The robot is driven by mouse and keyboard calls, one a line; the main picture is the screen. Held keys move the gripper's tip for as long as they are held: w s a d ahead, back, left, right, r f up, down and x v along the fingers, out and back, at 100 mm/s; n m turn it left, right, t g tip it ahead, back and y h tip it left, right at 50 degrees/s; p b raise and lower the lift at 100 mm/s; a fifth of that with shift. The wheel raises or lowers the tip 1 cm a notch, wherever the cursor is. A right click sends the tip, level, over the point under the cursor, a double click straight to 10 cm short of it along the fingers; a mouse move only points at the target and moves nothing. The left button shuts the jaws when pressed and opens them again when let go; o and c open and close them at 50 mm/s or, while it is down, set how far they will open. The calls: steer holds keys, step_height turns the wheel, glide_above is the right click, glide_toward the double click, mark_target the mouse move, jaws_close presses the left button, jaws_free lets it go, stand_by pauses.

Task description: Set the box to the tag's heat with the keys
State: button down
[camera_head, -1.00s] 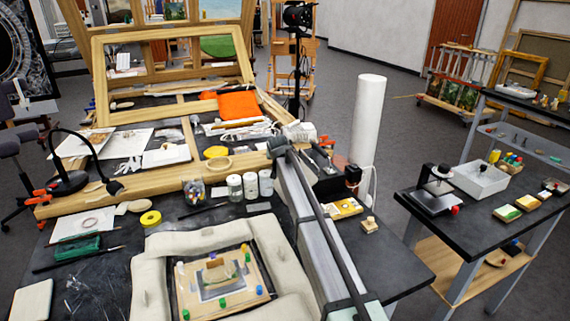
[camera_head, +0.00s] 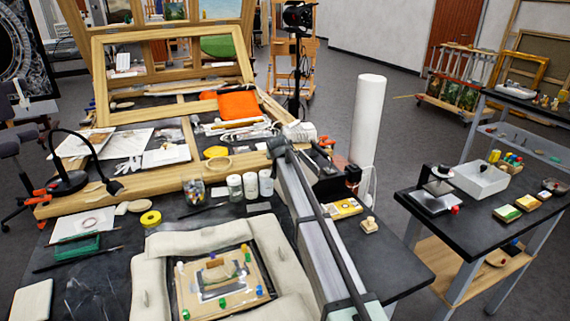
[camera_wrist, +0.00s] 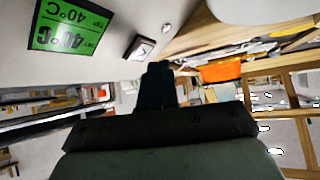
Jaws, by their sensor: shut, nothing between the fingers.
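The box shows in the wrist view as a pale grey panel (camera_wrist: 105,62), seen upside down. Its green display (camera_wrist: 70,27) reads 40°C on two lines; the small lettering beside them is too small to read surely. A square key (camera_wrist: 140,47) with a dark arrow mark sits beside the display. My gripper (camera_wrist: 158,68) is shut and empty, its dark fingertips close to this key; I cannot tell whether they touch it. No tag with a readable heat shows in either view. In the head view I cannot surely make out the box or my gripper.
In the head view, a framed panel (camera_head: 218,284) lies among pale cushions (camera_head: 146,284). A side table (camera_head: 470,224) at right holds a white tray (camera_head: 482,183).

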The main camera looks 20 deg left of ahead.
steer(key=shift+w+d+f, duration=0.1)
steer(key=shift+f, duration=0.05)
stand_by(0.7)
steer(key=shift+w+d+f, duration=0.1)
steer(key=shift+f, duration=0.1)
steer(key=shift+w+d+f, duration=0.15)
steer(key=shift+f, duration=0.25)
stand_by(0.9)
steer(key=shift+r, duration=0.15)
steer(key=shift+s+a+r, duration=0.3)
steer(key=shift+s+r, duration=0.05)
steer(key=shift+r, duration=0.25)
steer(key=shift+w+f, duration=0.1)
steer(key=shift+f, duration=0.1)
stand_by(0.5)
steer(key=shift+w+d+f, duration=0.1)
steer(key=shift+d+f, duration=0.05)
steer(key=shift+f, duration=0.05)
steer(key=shift+w+d+f, duration=0.1)
steer(key=shift+d+f, duration=0.05)
steer(key=shift+f, duration=0.1)
stand_by(1.4)
steer(key=shift+s+a+r, duration=0.3)
steer(key=shift+a+r, duration=0.05)
steer(key=shift+r, duration=0.3)
